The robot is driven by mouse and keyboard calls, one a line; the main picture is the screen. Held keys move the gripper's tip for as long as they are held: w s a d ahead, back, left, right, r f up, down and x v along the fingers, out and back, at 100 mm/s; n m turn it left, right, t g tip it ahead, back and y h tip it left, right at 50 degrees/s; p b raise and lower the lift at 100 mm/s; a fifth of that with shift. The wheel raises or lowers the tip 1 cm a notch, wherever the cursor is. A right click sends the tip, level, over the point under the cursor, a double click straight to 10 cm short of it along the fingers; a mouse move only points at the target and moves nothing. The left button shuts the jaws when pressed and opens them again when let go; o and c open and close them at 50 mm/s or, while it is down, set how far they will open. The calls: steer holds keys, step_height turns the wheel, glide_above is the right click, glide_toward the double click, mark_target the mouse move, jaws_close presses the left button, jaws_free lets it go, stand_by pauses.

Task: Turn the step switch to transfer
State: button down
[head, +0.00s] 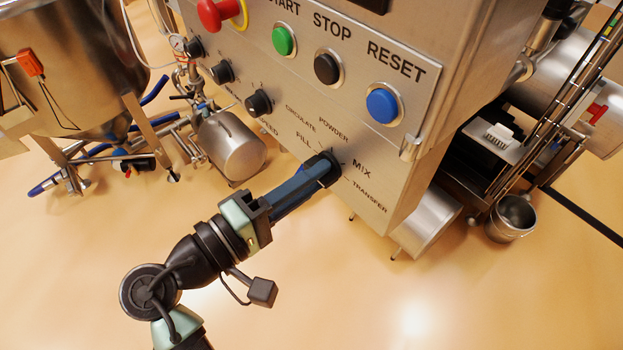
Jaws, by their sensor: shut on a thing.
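The step switch (326,164) is a black rotary knob low on the steel control panel. Printed labels ring it: FILL, CIRCULATE, POWDER, MIX and TRANSFER (370,196), the last at its lower right. My gripper (316,174) reaches the knob from the lower left and is shut on it. The blue fingers cover much of the knob, so I cannot tell which label its pointer faces.
Above the switch are a blue RESET button (382,106), a black STOP button (327,68) and a green START button (283,41). Black knobs (259,103) sit to the left, with a red emergency button (217,12) above. A panel latch (410,146) juts out at right. Floor below is clear.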

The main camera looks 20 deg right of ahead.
steer(key=c, duration=0.8)
jaws_free()
steer(key=b+v, duration=0.4)
steer(key=v, duration=0.9)
